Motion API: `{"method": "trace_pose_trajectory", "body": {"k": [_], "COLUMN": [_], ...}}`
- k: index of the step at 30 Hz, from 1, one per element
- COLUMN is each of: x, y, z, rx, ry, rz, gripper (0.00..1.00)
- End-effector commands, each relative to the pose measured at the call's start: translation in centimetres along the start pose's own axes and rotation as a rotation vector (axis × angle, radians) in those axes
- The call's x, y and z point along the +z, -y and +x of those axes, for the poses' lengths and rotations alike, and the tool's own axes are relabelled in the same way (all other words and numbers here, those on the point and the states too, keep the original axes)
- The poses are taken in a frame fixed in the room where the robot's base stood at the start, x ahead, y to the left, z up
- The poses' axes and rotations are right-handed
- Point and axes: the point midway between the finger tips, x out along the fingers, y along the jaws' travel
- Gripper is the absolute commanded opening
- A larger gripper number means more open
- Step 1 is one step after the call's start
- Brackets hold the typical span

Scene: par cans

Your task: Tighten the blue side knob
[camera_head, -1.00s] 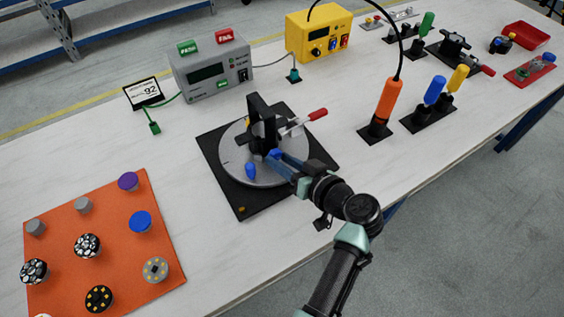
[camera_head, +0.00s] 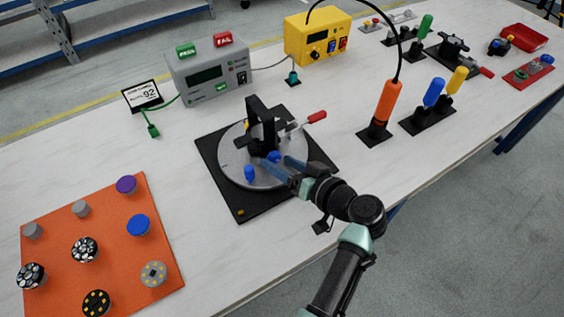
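A round grey turntable (camera_head: 233,159) sits on a black base plate (camera_head: 215,165) and carries a black upright fixture (camera_head: 262,125) with a red-handled clamp (camera_head: 316,117). A small blue knob (camera_head: 274,156) is low on the near side of the fixture. A second blue piece (camera_head: 249,173) stands near the turntable's front-left edge. My gripper (camera_head: 275,161) reaches in from the lower right with its two blue-grey fingers spread apart. The blue knob by the fixture shows between or just beyond the fingertips; contact cannot be told.
An orange mat (camera_head: 110,224) with several round knobs lies at left. A grey tester (camera_head: 208,75) and a yellow box (camera_head: 318,38) stand behind. An orange screwdriver (camera_head: 386,103) on a cable and blue and yellow handled tools (camera_head: 433,91) stand to the right. The front-centre table is bare.

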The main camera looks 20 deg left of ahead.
Motion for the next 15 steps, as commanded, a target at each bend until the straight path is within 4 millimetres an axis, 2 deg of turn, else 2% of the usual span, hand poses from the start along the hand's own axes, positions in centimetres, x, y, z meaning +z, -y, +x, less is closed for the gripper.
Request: {"method": "trace_pose_trajectory", "body": {"k": [8, 11, 15], "x": [0.0, 0.0, 0.0], "y": [0.0, -0.1, -0.1], "z": [-0.2, -1.2, -3.8], "rx": [0.001, 0.003, 0.005], "ry": [0.0, -0.001, -0.002], "rz": [0.0, -0.001, -0.001], "gripper": [0.69, 0.69, 0.69]}}
